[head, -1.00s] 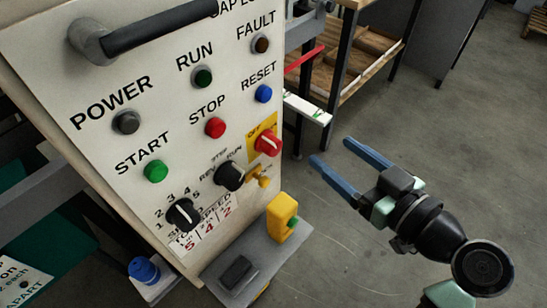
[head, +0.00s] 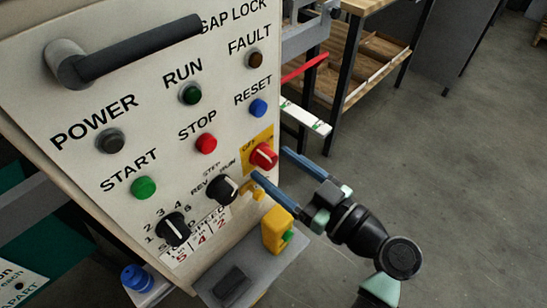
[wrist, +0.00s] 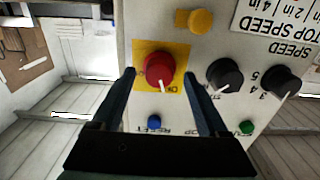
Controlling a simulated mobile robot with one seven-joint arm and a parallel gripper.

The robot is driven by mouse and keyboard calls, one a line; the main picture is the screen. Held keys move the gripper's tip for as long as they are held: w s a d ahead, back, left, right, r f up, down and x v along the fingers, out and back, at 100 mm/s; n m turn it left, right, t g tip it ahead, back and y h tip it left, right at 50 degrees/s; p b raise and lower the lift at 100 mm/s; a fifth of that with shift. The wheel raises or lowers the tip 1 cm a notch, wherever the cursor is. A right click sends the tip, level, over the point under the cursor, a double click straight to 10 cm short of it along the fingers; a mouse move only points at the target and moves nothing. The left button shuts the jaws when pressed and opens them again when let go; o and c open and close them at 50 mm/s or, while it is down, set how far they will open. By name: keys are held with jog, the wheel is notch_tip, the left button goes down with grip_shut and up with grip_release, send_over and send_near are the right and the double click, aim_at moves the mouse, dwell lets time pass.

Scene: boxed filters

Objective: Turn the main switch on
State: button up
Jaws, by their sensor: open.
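The main switch is a red rotary knob (head: 263,156) with a white pointer line, on a yellow plate (head: 249,153) at the right edge of the panel. In the wrist view the red knob (wrist: 159,70) sits between my fingers, farther off than the fingertips or level with them; I cannot tell which. My gripper (head: 271,163) is open, its two blue fingers pointing at the knob, one to each side of it in the picture. The wrist view shows the open fingers (wrist: 160,80) flanking the yellow plate. No contact with the knob is visible.
A black selector knob (head: 222,189) and a yellow part (head: 252,190) are close to the switch. A yellow box (head: 277,230) stands on a grey ledge below. A blue reset button (head: 258,108) lies above. A dark bar handle (head: 130,50) juts out at the top.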

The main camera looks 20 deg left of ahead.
jog(key=shift+x, duration=0.8)
grip_shut()
